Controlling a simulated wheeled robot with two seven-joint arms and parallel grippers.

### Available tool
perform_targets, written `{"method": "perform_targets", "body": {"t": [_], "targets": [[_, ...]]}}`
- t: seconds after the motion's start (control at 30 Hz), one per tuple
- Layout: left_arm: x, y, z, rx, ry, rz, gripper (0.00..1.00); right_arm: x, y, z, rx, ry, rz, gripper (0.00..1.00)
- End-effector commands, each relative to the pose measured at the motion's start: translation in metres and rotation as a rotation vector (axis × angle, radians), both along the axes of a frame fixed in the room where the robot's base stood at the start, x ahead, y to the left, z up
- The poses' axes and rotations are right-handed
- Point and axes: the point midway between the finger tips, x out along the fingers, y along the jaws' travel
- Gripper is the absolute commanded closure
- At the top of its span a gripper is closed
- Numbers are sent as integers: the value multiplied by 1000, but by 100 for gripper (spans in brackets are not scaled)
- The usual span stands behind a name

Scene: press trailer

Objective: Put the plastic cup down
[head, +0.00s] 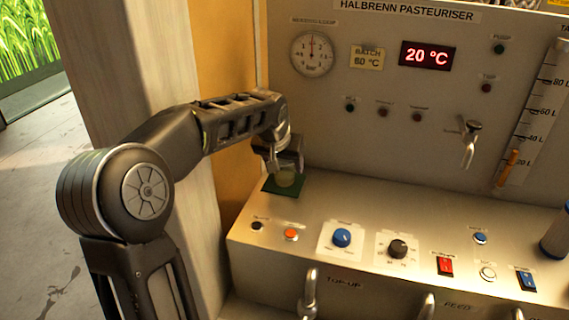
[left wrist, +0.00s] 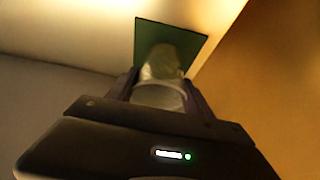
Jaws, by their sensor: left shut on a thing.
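My left gripper (head: 285,167) is shut on a clear plastic cup (head: 286,178) at the left end of the machine's ledge. The cup sits between the fingers, over a dark green square mat (head: 270,187). In the left wrist view the cup (left wrist: 161,92) shows between the two fingers (left wrist: 160,94), with the green mat (left wrist: 192,44) behind it. I cannot tell whether the cup's base touches the mat. The fingers partly hide the cup. My right gripper is not in view.
The pasteuriser panel (head: 350,140) rises behind the ledge. Along the ledge front are an orange button (head: 291,235), a blue knob (head: 341,238), a black dial (head: 397,248) and a red switch (head: 445,266). A wooden post (head: 175,60) stands at left. The ledge right of the mat is clear.

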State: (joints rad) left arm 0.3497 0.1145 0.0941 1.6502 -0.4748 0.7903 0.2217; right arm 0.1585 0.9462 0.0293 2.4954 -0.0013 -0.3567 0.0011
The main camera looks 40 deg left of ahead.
Motion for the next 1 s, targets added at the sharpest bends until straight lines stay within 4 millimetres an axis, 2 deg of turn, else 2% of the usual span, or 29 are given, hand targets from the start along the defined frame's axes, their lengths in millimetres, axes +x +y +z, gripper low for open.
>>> {"method": "perform_targets", "body": {"t": [0.07,0.1,0.3,0.33,0.73,0.87,1.0], "targets": [[0,0,-4,0,0,0,89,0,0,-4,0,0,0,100],[0,0,-2,0,0,0,37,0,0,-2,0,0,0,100],[0,0,-2,0,0,0,21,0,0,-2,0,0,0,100],[0,0,-2,0,0,0,19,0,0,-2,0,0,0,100],[-1,0,5,0,-1,0,19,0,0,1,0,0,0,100],[-9,-3,19,2,-4,-1,19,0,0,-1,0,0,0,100],[-21,-7,43,0,-5,0,19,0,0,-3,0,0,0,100]]}}
